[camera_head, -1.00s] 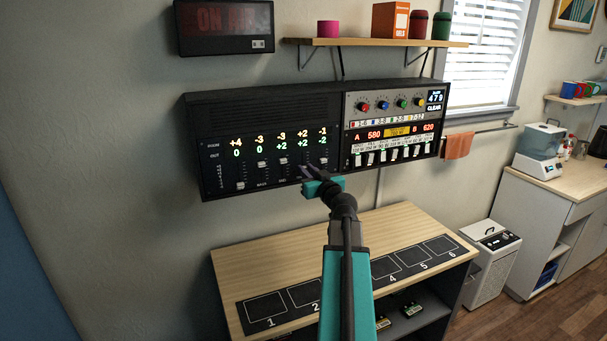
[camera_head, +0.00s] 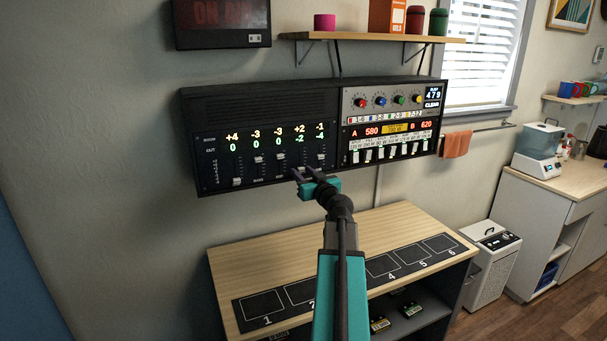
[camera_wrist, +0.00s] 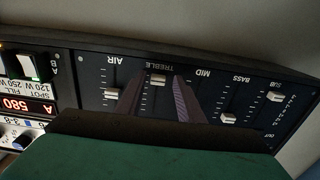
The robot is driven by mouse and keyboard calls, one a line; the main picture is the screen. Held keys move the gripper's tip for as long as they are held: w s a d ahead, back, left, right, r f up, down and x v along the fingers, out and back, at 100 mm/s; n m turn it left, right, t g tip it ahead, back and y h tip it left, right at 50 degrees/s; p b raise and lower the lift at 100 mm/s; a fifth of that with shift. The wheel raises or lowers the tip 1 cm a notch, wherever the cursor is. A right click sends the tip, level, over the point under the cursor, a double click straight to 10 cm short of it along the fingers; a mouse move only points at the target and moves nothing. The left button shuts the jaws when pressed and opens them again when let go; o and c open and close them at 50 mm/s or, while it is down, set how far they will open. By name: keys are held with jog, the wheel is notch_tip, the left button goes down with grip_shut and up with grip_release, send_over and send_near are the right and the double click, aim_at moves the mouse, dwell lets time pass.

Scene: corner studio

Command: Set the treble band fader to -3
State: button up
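The fader panel (camera_head: 262,140) is the left part of the black rack unit on the wall. In the wrist view it appears upside down, and the treble fader knob (camera_wrist: 158,80) is near the label end of its slot. My gripper (camera_wrist: 158,88) has one finger on each side of this knob, with gaps visible, so it is open around it. In the head view my gripper (camera_head: 298,174) is at the lower part of the treble column, hiding part of it. The lower green treble readout (camera_head: 299,140) looks like -2; the digits are small.
The air knob (camera_wrist: 112,94) is close to the left finger in the wrist view. The bass knob (camera_wrist: 228,118) and sub knob (camera_wrist: 276,97) are farther right. A switch-and-knob panel (camera_head: 392,120) adjoins on the right. A wooden cabinet (camera_head: 400,218) stands below.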

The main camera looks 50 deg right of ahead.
jog(key=shift+d+r, duration=0.1)
jog(key=shift+s, duration=0.15)
jog(key=b+v, duration=0.4)
jog(key=v, duration=0.4)
jog(key=shift+s+a, duration=0.2)
jog(key=shift+s, duration=0.1)
jog(key=shift+b, duration=0.35)
jog(key=b+v, duration=0.4)
jog(key=b, duration=0.5)
jog(key=shift+s+a+b, duration=0.25)
jog(key=shift+s+b, duration=0.05)
jog(key=shift+s, duration=0.1)
jog(key=shift+s, duration=0.1)
dwell(0.6)
